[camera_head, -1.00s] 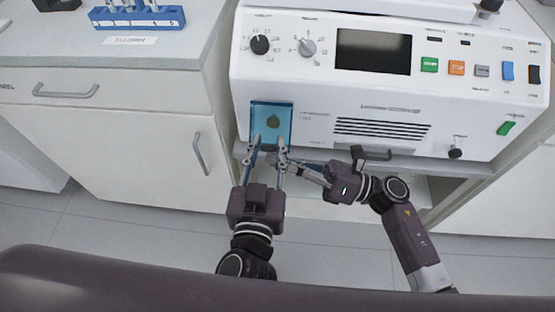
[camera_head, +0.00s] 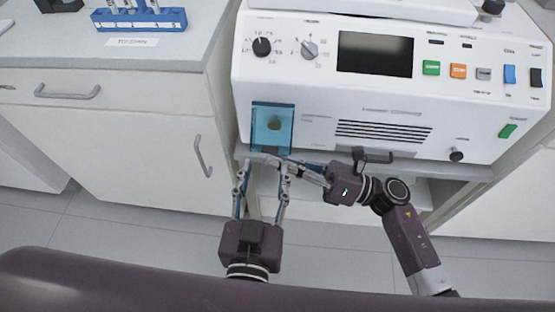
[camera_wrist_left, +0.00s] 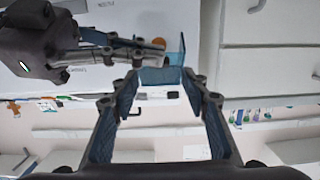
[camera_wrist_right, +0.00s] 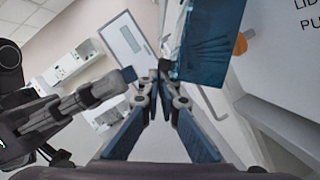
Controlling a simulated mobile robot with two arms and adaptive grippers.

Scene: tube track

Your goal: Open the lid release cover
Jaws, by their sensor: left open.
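The lid release cover (camera_head: 271,128) is a translucent blue flap at the lower left of the white machine's front, with a dark knob-like shape showing through it. In the right wrist view the cover (camera_wrist_right: 212,40) stands beside an orange button (camera_wrist_right: 240,44) on the panel. My right gripper (camera_head: 277,161) has its fingers together at the cover's lower edge. In the right wrist view its fingertips (camera_wrist_right: 160,76) meet close to the cover's corner; whether they touch it is unclear. My left gripper (camera_head: 262,172) is open and empty, below and in front of the cover.
The white machine (camera_head: 385,95) has dials, a dark screen and coloured buttons. A grey ledge (camera_head: 440,170) runs beneath it. A counter on the left holds a blue tube rack (camera_head: 140,19). The floor in front is clear.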

